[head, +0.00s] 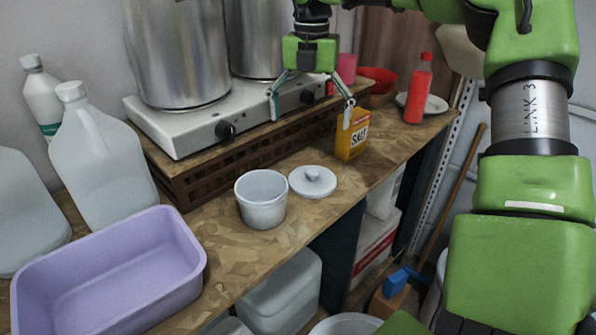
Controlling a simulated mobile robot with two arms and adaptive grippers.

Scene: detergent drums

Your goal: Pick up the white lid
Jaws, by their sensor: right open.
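The white lid (312,182) is round with a small knob on top. It lies flat on the wooden counter, close to the right of a white cup-like pot (262,199) that stands open. My right gripper (310,113) is above and behind the lid, with its fingers spread and pointing down. Nothing is between the fingers, and they are clear of the lid. One fingertip shows in front of the top of the yellow salt box (352,135). My left gripper is not in view.
A stove (180,125) with two big metal pots (178,50) stands on a raised wooden rack behind. A purple basin (110,270) and clear jugs (100,155) fill the left. A red bottle (419,90) stands at right. The counter's front edge runs just before the lid.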

